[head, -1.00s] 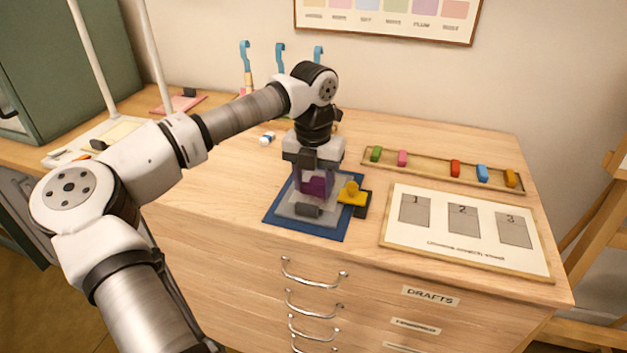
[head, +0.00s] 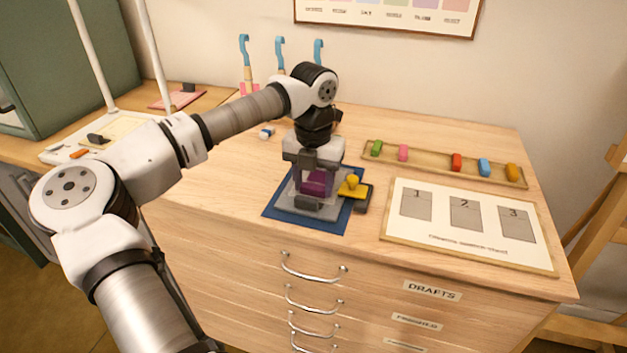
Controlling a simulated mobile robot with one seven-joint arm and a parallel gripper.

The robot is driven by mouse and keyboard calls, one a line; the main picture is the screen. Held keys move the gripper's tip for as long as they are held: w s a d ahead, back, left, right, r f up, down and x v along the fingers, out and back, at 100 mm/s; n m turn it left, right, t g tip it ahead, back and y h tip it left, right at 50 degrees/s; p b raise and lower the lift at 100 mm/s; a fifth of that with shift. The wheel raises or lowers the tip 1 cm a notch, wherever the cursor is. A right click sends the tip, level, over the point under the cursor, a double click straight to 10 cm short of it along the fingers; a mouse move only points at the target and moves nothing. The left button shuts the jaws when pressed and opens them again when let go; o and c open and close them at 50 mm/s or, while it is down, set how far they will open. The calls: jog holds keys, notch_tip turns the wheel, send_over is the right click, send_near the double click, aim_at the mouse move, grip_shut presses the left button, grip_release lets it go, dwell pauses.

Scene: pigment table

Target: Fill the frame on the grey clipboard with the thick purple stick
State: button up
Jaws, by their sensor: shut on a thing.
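My gripper (head: 313,188) points straight down over a grey block-like fixture (head: 300,212) on a blue mat (head: 334,226). It is shut on a purple piece (head: 315,183), which shows between the fingers low over the fixture. Whether the piece touches the fixture, and its full length, I cannot tell. A pale grey clipboard (head: 62,152) with a dark clip and a cream sheet (head: 128,129) lies on the left side table, partly behind my arm. A frame on the sheet is too small to make out.
A yellow knobbed piece (head: 353,187) on a dark base stands close right of my gripper. A tray (head: 438,166) holds several coloured sticks. A numbered white board (head: 440,239) lies at front right. A pink clipboard (head: 165,103) lies behind the grey one.

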jog(key=shift+w, duration=0.1)
jog(key=shift+w+d+r+p, duration=0.1)
jog(key=shift+w+d+p, duration=0.15)
jog(key=shift+w, duration=0.5)
jog(key=shift+w+d+r+p, duration=0.15)
jog(key=shift+w+d, duration=0.15)
jog(key=shift+w, duration=0.45)
jog(key=shift+w+f, duration=0.1)
jog(key=shift+f, duration=0.15)
jog(key=shift+f, duration=0.1)
jog(key=shift+s+a+f+b, duration=0.1)
jog(key=shift+s+a+b, duration=0.15)
jog(key=shift+s, duration=0.35)
jog(key=shift+s+a+b, duration=0.1)
jog(key=shift+s+b, duration=0.25)
jog(key=shift+s, duration=0.3)
jog(key=shift+s+a+f+b, duration=0.1)
jog(key=shift+s+a+b, duration=0.15)
jog(key=shift+s, duration=0.35)
jog(key=shift+c, duration=0.3)
jog(key=shift+r, duration=0.1)
